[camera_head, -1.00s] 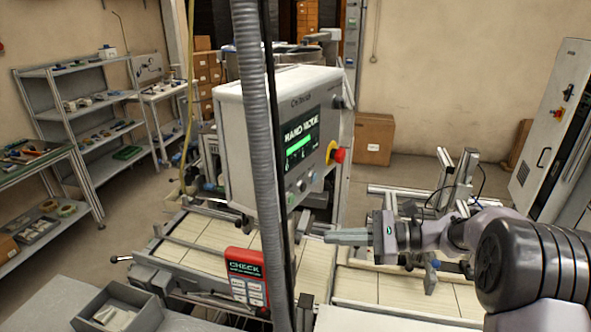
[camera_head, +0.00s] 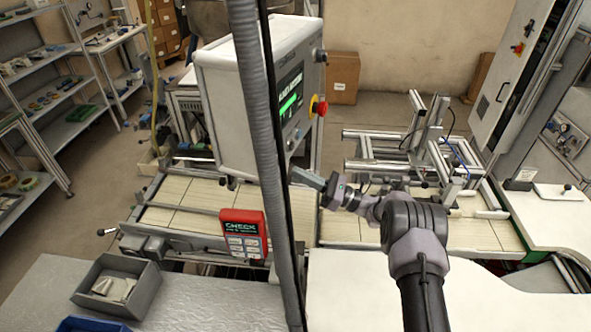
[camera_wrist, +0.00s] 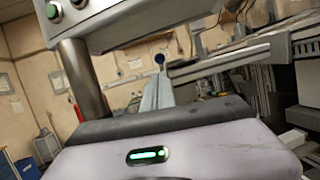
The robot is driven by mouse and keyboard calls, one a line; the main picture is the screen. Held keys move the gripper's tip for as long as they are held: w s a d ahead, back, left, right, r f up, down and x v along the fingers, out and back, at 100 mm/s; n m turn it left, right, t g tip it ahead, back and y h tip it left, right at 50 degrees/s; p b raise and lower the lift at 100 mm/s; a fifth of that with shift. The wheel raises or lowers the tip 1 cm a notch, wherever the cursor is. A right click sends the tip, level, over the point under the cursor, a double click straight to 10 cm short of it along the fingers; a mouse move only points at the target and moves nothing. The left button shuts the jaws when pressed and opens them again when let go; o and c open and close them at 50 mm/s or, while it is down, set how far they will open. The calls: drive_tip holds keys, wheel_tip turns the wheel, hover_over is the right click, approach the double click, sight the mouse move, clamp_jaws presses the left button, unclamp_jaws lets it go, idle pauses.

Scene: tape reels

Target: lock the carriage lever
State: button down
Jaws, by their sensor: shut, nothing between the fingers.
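My gripper (camera_head: 297,173) reaches left past the dark upright post, near the lower right of the control box. Its grey fingers look closed and empty. The lever cannot be picked out surely in the head view.
The control box (camera_head: 245,95) with a red stop button (camera_head: 319,107) hangs above the tiled conveyor (camera_head: 185,205). A red CHECK panel (camera_head: 243,234) is at its front edge. A grey bin (camera_head: 118,287) stands front left. An aluminium frame (camera_head: 430,140) stands behind my arm.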

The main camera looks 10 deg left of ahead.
drive_tip(key=p+x, duration=0.1)
drive_tip(key=x, duration=0.9)
drive_tip(key=shift+a+r, duration=0.2)
drive_tip(key=shift+a, duration=0.05)
drive_tip(key=shift+r, duration=0.1)
drive_tip(key=shift+a+r+n+h+b, duration=0.5)
drive_tip(key=shift+a+r+h, duration=0.9)
drive_tip(key=shift+a+r, duration=0.65)
